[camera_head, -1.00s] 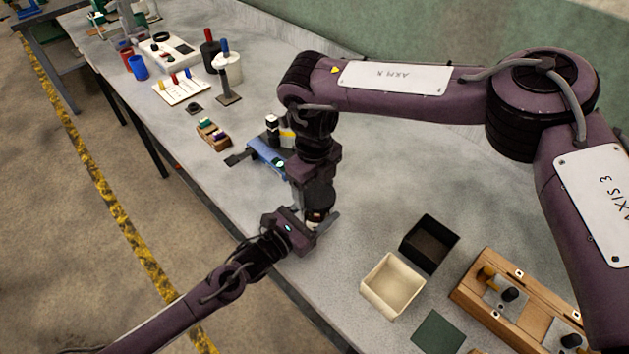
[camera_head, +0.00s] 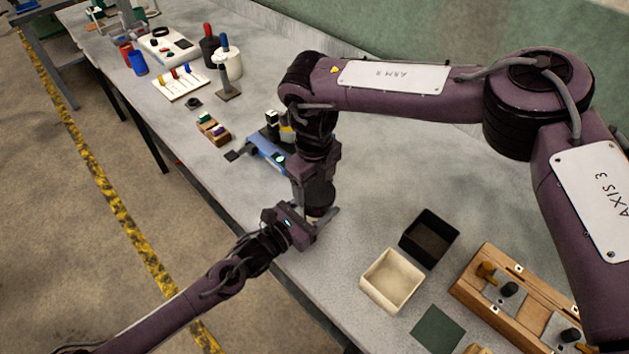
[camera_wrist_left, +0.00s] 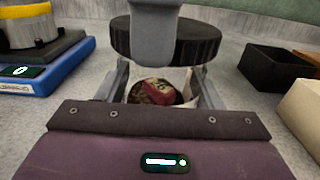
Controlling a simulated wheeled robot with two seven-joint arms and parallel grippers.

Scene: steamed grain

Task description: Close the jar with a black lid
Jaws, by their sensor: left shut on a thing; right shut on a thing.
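My left gripper (camera_wrist_left: 160,90) is shut on a small jar (camera_wrist_left: 155,92), with a finger on either side of it in the left wrist view. Dark red and cream colours show on the jar; the fingers and lid hide part of it. The black lid (camera_wrist_left: 200,42), broad with a ribbed edge, is above the jar in that view and looks roughly level. My right gripper (camera_wrist_left: 155,18) is shut on the lid from above. In the head view my left gripper (camera_head: 316,225) and right gripper (camera_head: 318,198) meet near the table's front edge, mostly hiding jar and lid.
A blue device (camera_head: 268,154) stands just behind the grippers. A black box (camera_head: 430,238) and a cream box (camera_head: 391,281) are to the right, with a wooden fixture (camera_head: 490,285) beyond. Bare table (camera_head: 390,170) lies between the device and the boxes.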

